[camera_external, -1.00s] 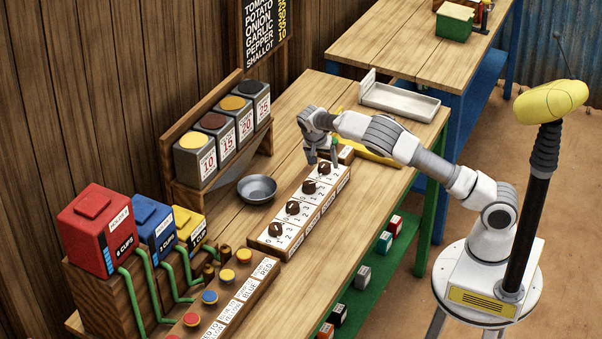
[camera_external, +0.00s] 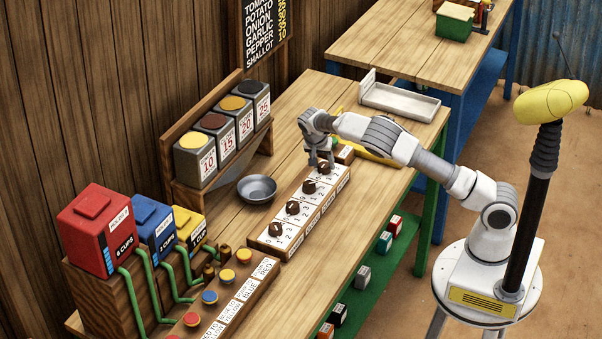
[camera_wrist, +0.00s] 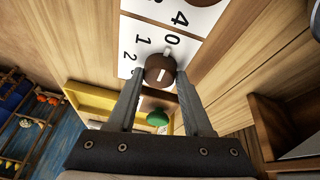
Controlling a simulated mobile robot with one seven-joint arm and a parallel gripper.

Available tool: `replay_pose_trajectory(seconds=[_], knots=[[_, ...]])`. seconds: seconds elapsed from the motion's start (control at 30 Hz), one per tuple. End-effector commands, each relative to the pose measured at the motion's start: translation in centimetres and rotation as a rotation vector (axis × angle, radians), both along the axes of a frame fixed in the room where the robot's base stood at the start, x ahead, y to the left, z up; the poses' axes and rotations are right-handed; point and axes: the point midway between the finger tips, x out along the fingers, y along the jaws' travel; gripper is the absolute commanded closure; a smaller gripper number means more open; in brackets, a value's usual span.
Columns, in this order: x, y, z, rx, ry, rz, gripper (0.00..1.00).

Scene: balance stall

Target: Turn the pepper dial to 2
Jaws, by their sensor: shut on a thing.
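A long white dial board (camera_external: 300,212) on the bench carries a row of brown knobs over printed numbers. My gripper (camera_external: 321,163) is at the far end of this row, down at the last knob (camera_external: 323,169). In the wrist view my gripper (camera_wrist: 161,79) has its two fingers on either side of a round brown knob (camera_wrist: 159,68), shut on it. A pale pointer on the knob sticks out toward the 0. The numbers 1 and 2 show to the left of it. The name label of this dial is not readable.
Nearer knobs (camera_external: 308,187) stand close along the same board. A metal bowl (camera_external: 257,188) sits left of the board. A yellow tray (camera_wrist: 92,98) and a green round thing (camera_wrist: 157,118) lie beyond the knob. A white scale tray (camera_external: 399,101) is farther back.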

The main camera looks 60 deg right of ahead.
Motion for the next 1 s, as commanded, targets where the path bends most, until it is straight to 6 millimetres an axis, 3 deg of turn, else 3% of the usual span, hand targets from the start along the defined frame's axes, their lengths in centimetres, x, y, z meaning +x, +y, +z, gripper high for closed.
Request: replay_pose_trajectory(seconds=[0.37,1.0], knots=[[-0.1,-0.04,-0.08,0.001,-0.002,0.13,1.0],[-0.45,-0.26,-0.18,-0.001,-0.006,0.711,1.0]])
